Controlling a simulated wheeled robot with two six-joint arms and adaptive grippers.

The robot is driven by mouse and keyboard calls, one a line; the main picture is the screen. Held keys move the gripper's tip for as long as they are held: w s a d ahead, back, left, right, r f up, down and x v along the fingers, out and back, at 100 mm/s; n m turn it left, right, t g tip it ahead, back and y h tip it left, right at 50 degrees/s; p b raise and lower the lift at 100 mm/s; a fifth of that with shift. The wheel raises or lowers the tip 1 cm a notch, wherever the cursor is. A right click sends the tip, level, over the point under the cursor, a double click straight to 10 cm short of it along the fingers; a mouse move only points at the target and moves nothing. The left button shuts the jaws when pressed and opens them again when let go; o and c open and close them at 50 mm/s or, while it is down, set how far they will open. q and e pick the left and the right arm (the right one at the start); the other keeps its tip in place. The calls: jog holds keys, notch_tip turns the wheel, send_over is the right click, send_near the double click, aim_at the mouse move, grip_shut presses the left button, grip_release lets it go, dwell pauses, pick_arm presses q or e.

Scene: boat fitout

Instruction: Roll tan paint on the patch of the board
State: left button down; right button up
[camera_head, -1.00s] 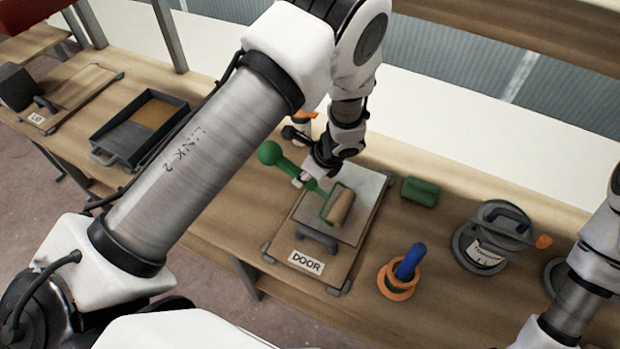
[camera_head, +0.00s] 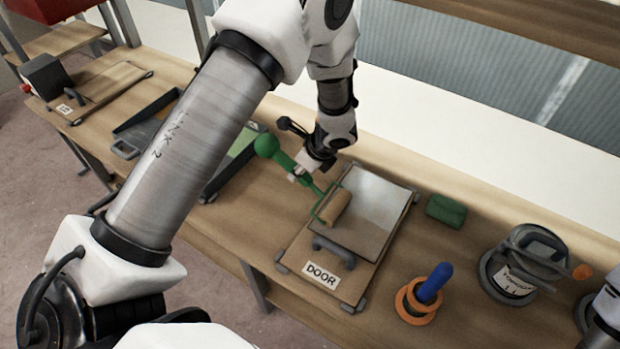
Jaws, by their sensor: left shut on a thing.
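My left gripper (camera_head: 301,178) is shut on the green handle of a paint roller (camera_head: 268,147). Its tan roller sleeve (camera_head: 335,207) is over the left edge of the patch. I cannot tell whether it touches. The patch (camera_head: 370,210) is a pale grey, shiny rectangle on the brown board (camera_head: 345,283) labelled DOOR, which lies on the bench. A dark tray (camera_head: 146,110) stands left, partly hidden behind my left arm; its paint is hidden. Only a link of my right arm shows at the right edge; its gripper is out of view.
A green-filled tray (camera_head: 238,158) is partly behind my arm. Right of the board are a green block (camera_head: 446,209), an orange ring with a blue handle (camera_head: 433,284) and a lidded can (camera_head: 513,280). Another board (camera_head: 100,92) lies far left.

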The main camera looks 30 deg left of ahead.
aim_at(294, 165)
pick_arm(q)
jog(key=shift+a+f, duration=0.1)
jog(key=shift+a, duration=0.7)
jog(key=shift+d, duration=0.1)
notch_tip(294, 165, up, 8)
jog(key=p, duration=0.6)
jog(key=shift+r+p, duration=0.2)
jog(key=shift+p, duration=0.2)
jog(key=shift+f, duration=0.1)
dwell(0.5)
